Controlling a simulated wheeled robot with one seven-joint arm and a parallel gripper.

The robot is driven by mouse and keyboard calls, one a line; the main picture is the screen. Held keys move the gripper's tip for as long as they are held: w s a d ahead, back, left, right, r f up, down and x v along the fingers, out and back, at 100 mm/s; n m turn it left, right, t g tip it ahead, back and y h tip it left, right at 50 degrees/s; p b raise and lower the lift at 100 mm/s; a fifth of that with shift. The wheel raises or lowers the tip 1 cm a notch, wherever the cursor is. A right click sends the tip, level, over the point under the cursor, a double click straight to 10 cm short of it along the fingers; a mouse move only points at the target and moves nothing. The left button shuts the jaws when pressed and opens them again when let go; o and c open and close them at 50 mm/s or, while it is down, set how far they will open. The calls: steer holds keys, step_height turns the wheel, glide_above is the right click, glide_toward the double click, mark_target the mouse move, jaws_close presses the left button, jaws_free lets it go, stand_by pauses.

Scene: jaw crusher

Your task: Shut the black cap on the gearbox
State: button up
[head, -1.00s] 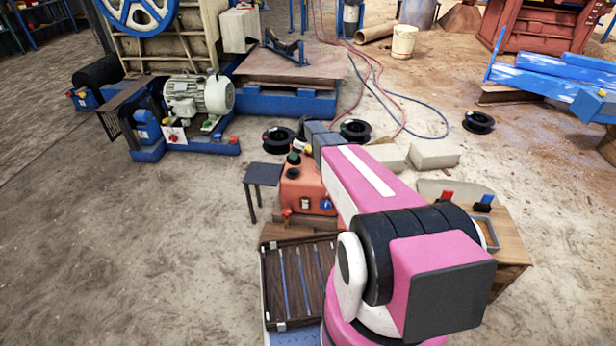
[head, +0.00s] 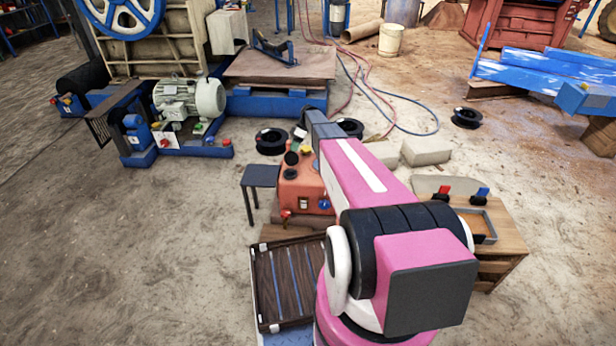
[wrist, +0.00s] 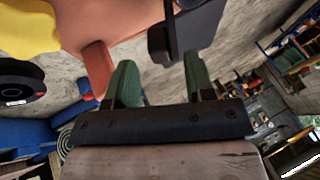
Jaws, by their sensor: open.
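The orange gearbox (head: 302,192) stands near the middle of the head view, partly hidden by my pink arm. A round black part, which looks like the cap (head: 291,158), shows raised at its top, with another black round part just below it. In the wrist view the orange body (wrist: 105,25) fills the upper left. A dark piece (wrist: 188,28), possibly the cap, shows ahead of the fingers; I cannot tell if it touches them. My gripper (wrist: 159,80) is open, its green fingertips apart with nothing clearly held. In the head view it is mostly hidden near the gearbox top.
A small dark stool (head: 261,176) stands left of the gearbox. A wooden table (head: 505,238) with red and blue-topped items is on the right. Black spools (head: 271,141) and pale blocks (head: 426,150) lie behind. Open floor spreads to the left.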

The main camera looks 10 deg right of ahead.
steer(key=v, duration=0.7)
steer(key=s+a+r+m+t+h, duration=0.1)
steer(key=s+m, duration=0.5)
steer(key=s, duration=1.3)
steer(key=s+a+r+m+t+h, duration=0.1)
steer(key=s+a+r+m+h, duration=0.3)
steer(key=s, duration=1.5)
steer(key=shift+r+m+t, duration=0.3)
steer(key=shift+r+m, duration=0.5)
steer(key=shift+m, duration=0.7)
steer(key=shift+s, duration=0.15)
steer(key=n+g+y, duration=0.3)
steer(key=n+y, duration=0.2)
steer(key=n, duration=0.8)
glide_toward(292, 158)
steer(key=a+f, duration=0.1)
steer(key=f, duration=0.1)
steer(key=a+f, duration=0.1)
steer(key=f, duration=0.1)
steer(key=a+f, duration=0.2)
steer(key=shift+a+f, duration=0.1)
steer(key=shift+f, duration=0.3)
